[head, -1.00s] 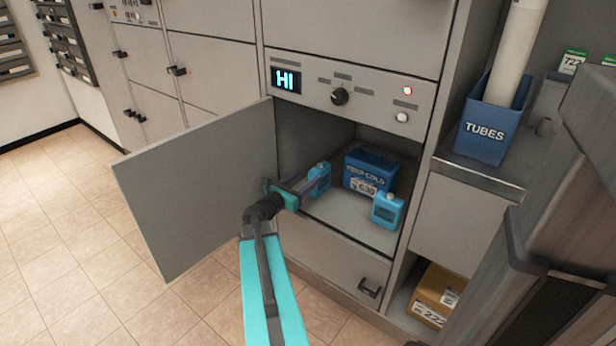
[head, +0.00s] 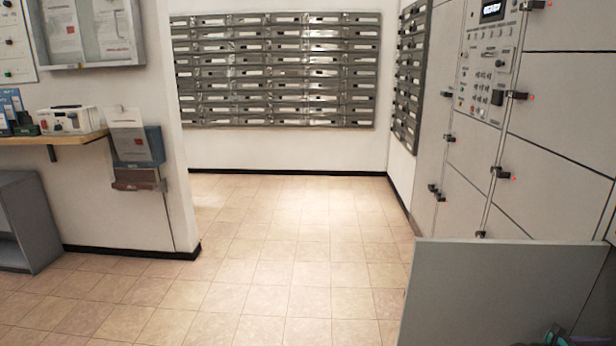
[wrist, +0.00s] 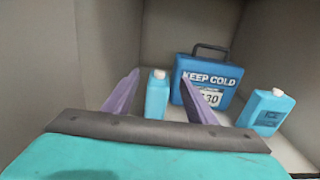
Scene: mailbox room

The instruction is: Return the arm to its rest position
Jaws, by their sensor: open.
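In the wrist view my gripper (wrist: 160,76) is open, with its two purple fingers apart and pointing into a grey compartment. A small blue bottle (wrist: 157,97) with a white cap shows between and beyond the fingers; I cannot tell the exact gap. A blue "KEEP COLD" box (wrist: 210,75) with a dark handle stands upright further in, and a second blue bottle (wrist: 264,111) stands to its right. In the head view only a small piece of my arm shows at the bottom right edge; the compartment is out of that view.
The open grey locker door (head: 500,292) stands at lower right in the head view. Locker fronts (head: 560,95) with protruding latches line the right. Grey mailboxes (head: 275,70) hang on the far wall. The tiled floor (head: 280,270) is clear; a wooden shelf (head: 50,138) is at left.

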